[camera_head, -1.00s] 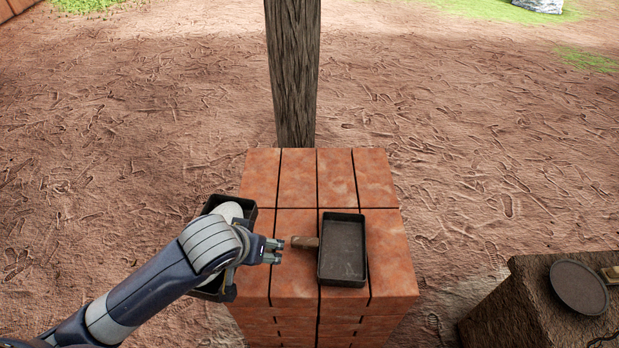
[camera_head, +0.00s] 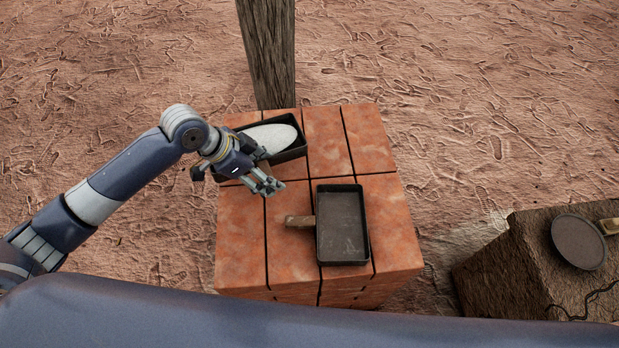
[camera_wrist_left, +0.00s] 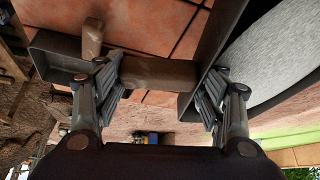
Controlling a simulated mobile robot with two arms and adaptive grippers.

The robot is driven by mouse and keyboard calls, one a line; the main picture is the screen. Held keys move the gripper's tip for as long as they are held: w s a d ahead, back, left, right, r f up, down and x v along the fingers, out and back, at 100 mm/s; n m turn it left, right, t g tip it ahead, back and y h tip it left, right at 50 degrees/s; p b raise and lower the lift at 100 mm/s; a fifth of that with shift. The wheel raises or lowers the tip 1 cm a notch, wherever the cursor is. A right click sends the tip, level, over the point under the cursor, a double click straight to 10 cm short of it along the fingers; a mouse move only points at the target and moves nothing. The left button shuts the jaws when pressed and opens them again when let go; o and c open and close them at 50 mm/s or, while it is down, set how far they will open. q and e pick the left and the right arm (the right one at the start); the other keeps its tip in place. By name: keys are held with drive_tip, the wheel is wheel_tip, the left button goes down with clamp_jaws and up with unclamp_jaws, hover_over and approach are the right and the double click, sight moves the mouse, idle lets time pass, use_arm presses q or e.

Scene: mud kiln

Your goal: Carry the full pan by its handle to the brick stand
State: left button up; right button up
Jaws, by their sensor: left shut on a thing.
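The full pan (camera_head: 299,151), dark and rectangular with a smooth pale mound in it, is over the back left of the brick stand (camera_head: 290,250). I cannot tell whether it touches the bricks. My left gripper (camera_head: 265,186) is in front of the pan and partly hides it. In the left wrist view, my left gripper (camera_wrist_left: 160,78) is shut on the pan's brown handle (camera_wrist_left: 155,72), with the pale mound (camera_wrist_left: 280,55) to the right. My right gripper is not in view.
An empty dark pan (camera_head: 342,230) sits on the front right of the stand, its wooden handle (camera_head: 300,221) pointing left. A wooden post (camera_head: 268,50) rises behind the stand. A block (camera_head: 505,275) with a round dark pan (camera_head: 579,242) stands at the right.

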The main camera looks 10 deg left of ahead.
use_arm(q)
drive_tip(key=shift+w+r+m+g, duration=0.25)
drive_tip(key=shift+w+m, duration=0.2)
drive_tip(key=shift+w, duration=0.15)
drive_tip(key=shift+w+r+m+g, duration=0.25)
drive_tip(key=shift+w+m, duration=0.2)
drive_tip(key=shift+w, duration=0.15)
drive_tip(key=shift+m+g+h, duration=0.3)
drive_tip(key=shift+m, duration=0.4)
drive_tip(key=f, duration=0.2)
drive_tip(key=w+f, duration=0.1)
drive_tip(key=f, duration=0.2)
drive_tip(key=shift+w+f, duration=0.15)
drive_tip(key=shift+f, duration=0.2)
wheel_tip(320, 180, down, 4)
drive_tip(key=shift+r, duration=0.25)
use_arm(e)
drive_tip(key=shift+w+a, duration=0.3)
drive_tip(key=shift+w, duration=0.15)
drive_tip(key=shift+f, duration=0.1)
use_arm(q)
drive_tip(key=o, duration=1.5)
drive_tip(key=shift+a+f, duration=0.1)
drive_tip(key=shift+f, duration=0.05)
drive_tip(key=shift+o, duration=0.2)
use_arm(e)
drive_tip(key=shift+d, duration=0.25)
